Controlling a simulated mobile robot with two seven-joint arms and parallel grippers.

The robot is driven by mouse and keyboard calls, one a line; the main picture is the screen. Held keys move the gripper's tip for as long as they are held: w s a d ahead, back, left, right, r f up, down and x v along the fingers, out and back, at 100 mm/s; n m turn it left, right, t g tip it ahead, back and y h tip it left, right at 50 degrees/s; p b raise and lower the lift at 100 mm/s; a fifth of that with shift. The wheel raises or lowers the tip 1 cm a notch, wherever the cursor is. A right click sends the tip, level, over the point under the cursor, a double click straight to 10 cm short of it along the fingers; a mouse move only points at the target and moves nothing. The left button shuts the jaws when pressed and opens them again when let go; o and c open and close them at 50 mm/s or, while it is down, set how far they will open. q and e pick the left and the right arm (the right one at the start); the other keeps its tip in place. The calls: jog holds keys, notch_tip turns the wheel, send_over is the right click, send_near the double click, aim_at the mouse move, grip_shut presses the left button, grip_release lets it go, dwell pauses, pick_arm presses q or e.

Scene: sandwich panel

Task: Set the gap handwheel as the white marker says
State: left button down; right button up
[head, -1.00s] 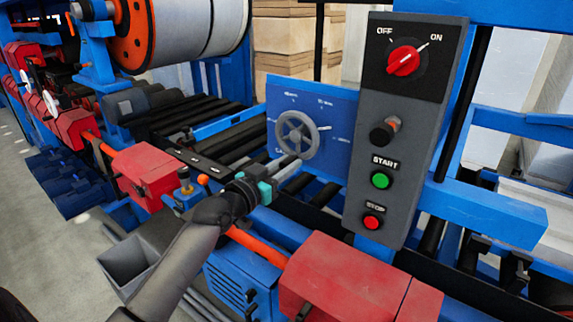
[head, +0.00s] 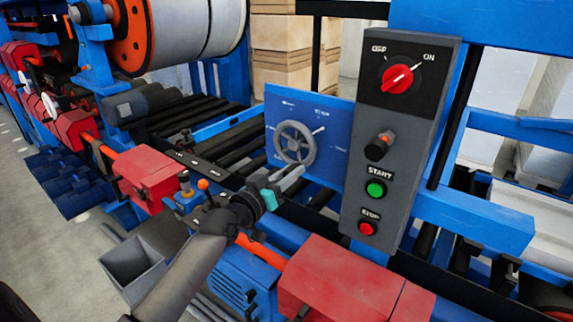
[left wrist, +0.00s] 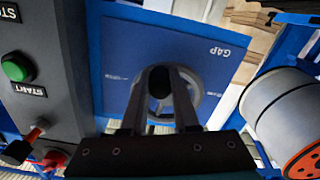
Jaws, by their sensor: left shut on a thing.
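The grey spoked gap handwheel (head: 293,142) is mounted on a blue panel (head: 335,165) with small white marks around it, too small to read. A short pale line (head: 320,130) shows at the wheel's upper right. My left gripper (head: 298,172) is at the wheel's lower rim, its fingers reaching up from the lower left. In the left wrist view, the fingers (left wrist: 161,80) close together in front of the wheel (left wrist: 208,103) and are shut on a dark part of it, mostly hidden. The word GAP appears upside down there. My right gripper is not in view.
A grey control box (head: 405,130) stands close to the wheel's right, with a red selector (head: 398,79), a green start button (head: 375,190) and a red stop button (head: 368,228). Red housings (head: 350,285) and black rollers (head: 180,125) lie around my arm.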

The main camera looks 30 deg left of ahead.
pick_arm(q)
jog(key=shift+d+r+n+p, duration=0.35)
jog(key=shift+n+p, duration=0.4)
jog(key=shift+n, duration=0.15)
jog(key=shift+d+r+n+p, duration=0.3)
jog(key=shift+n+p, duration=0.4)
jog(key=shift+n, duration=0.2)
jog(key=c, duration=0.7)
grip_release()
jog(key=shift+f, duration=0.1)
jog(key=shift+s, duration=0.1)
jog(key=shift+s+a+b, duration=0.2)
jog(key=shift+s, duration=2.3)
jog(key=shift+s+a+b, duration=0.15)
jog(key=shift+s+b, duration=0.05)
jog(key=shift+s, duration=2.35)
jog(key=shift+s+a+b, duration=0.2)
jog(key=shift+s, duration=2.3)
